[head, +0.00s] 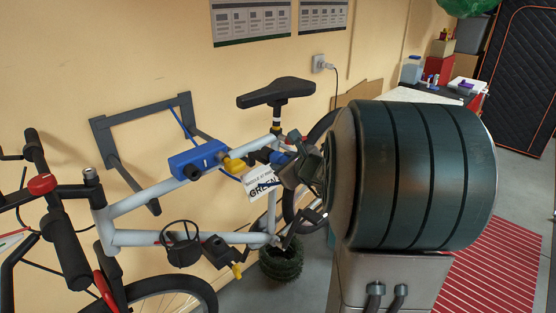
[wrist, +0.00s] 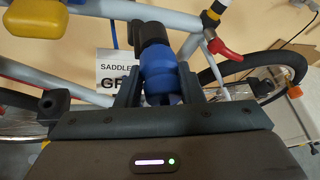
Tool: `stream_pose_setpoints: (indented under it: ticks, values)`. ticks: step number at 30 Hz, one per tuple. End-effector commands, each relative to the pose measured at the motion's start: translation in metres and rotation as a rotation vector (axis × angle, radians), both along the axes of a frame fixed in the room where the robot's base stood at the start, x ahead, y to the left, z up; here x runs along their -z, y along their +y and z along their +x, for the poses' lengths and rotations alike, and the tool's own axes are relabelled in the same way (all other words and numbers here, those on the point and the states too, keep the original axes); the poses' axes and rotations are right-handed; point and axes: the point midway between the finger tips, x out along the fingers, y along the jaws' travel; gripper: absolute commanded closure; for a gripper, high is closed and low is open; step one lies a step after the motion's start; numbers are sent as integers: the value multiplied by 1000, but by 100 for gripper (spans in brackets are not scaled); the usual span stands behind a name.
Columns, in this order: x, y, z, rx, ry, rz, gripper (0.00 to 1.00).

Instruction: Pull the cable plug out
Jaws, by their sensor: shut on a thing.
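My gripper (head: 283,160) is at the bike frame, just below the saddle. In the wrist view its dark fingers (wrist: 158,88) are shut on a blue cylindrical plug (wrist: 162,72) with a black end (wrist: 152,32). The plug also shows in the head view (head: 279,157), partly covered by my gripper. Its black end points toward a yellow piece (head: 233,164) beside a blue box (head: 198,162) on the frame. I cannot tell whether the black end touches anything. A wall socket (head: 319,63) with a cable plugged in is behind the saddle.
The pale bike frame (head: 150,170) and black saddle (head: 276,91) are close around my gripper. A red lever (wrist: 222,48) shows near the plug in the wrist view. A cluttered bench (head: 425,95) stands at the back right.

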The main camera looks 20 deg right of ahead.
Motion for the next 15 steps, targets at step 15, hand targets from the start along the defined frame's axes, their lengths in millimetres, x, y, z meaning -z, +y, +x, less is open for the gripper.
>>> stream_pose_setpoints:
  ticks: [15]
  values:
    - [0, -2, -7, 0, -1, 0, 100]
